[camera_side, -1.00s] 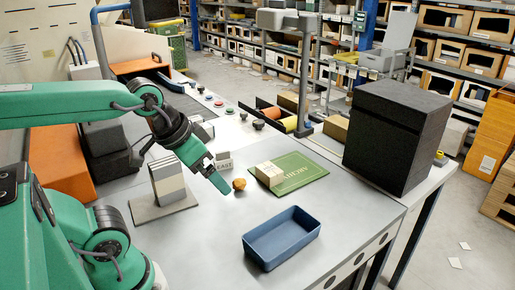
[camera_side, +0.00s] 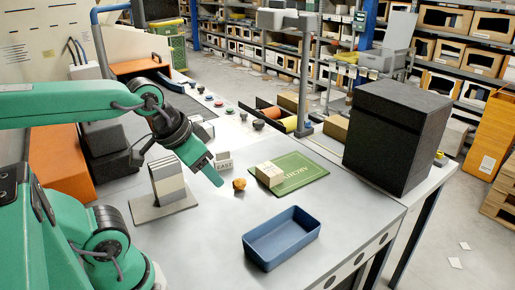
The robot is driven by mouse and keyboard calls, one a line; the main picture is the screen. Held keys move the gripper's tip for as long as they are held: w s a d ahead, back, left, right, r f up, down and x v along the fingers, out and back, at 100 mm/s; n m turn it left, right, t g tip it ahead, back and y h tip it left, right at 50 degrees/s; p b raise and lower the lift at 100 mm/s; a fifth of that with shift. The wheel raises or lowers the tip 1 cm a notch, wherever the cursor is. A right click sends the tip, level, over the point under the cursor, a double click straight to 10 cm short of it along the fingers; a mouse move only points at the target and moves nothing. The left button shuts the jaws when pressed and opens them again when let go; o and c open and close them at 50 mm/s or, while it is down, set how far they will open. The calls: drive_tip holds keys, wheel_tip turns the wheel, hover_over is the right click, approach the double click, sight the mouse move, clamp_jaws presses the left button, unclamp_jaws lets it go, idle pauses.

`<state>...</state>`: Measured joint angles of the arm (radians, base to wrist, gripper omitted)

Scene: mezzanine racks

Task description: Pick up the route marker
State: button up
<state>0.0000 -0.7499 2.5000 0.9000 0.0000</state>
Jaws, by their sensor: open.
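A small white block with dark lettering (camera_side: 223,164) stands upright on the grey table; I cannot read the lettering surely. A small round orange-brown object (camera_side: 239,184) sits just in front of it and to the right. I cannot tell for sure which of these is the route marker. My gripper (camera_side: 213,177) points down and to the right, its tip left of both in the picture. It is open, with no object seen between its fingers, which overlap in this view. I cannot tell its exact height above the table.
A green mat (camera_side: 300,181) bears a cream block (camera_side: 269,174) to the right. An empty blue tray (camera_side: 281,253) lies in front. A grey upright stack on a base (camera_side: 168,183) stands at left, and a large black box (camera_side: 397,135) at right. The table's front middle is clear.

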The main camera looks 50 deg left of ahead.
drive_tip(key=m+g, duration=0.2)
drive_tip(key=g, duration=0.4)
hover_over(223, 152)
wheel_tip(223, 152, down, 14)
drive_tip(key=shift+w+f, duration=0.1)
drive_tip(key=shift+a+f+m, duration=0.25)
drive_tip(key=shift+a+m, duration=0.05)
drive_tip(key=shift+a, duration=0.05)
drive_tip(key=shift+f, duration=0.1)
drive_tip(key=shift+f, duration=1.2)
